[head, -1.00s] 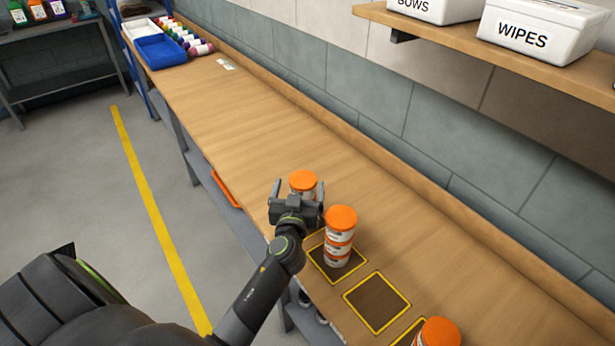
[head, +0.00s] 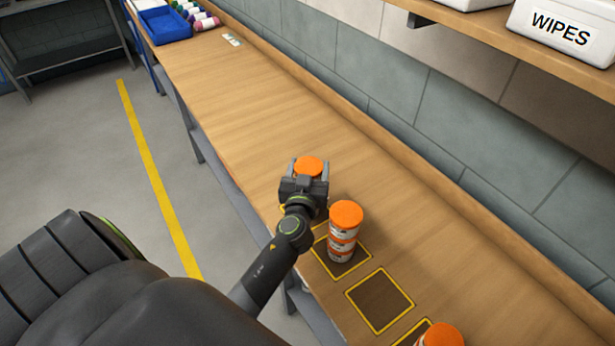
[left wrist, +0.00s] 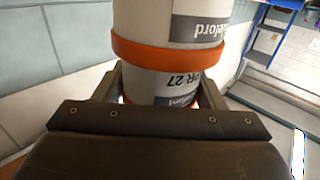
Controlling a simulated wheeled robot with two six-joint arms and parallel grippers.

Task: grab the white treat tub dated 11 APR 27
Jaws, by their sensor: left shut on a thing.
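My left gripper (head: 309,170) is shut on a white treat tub with an orange lid (head: 308,165). In the upside-down left wrist view, the held tub (left wrist: 150,87) sits between the fingers, and its label reads in part "PR 27"; the rest of the date is hidden. Another white tub (left wrist: 165,18) with an orange lid touches it and stands below it in the stack. To the right in the head view stands a stack of white tubs with orange lids (head: 344,232); their dates are too small to read. My right gripper is not in view.
The stack stands on a yellow-edged dark square (head: 360,262). An empty square (head: 380,301) lies nearer, and another orange-lidded tub (head: 441,337) is at the bottom edge. A blue tray (head: 165,27) and bottles are far left. The bench middle is clear; a wall runs behind.

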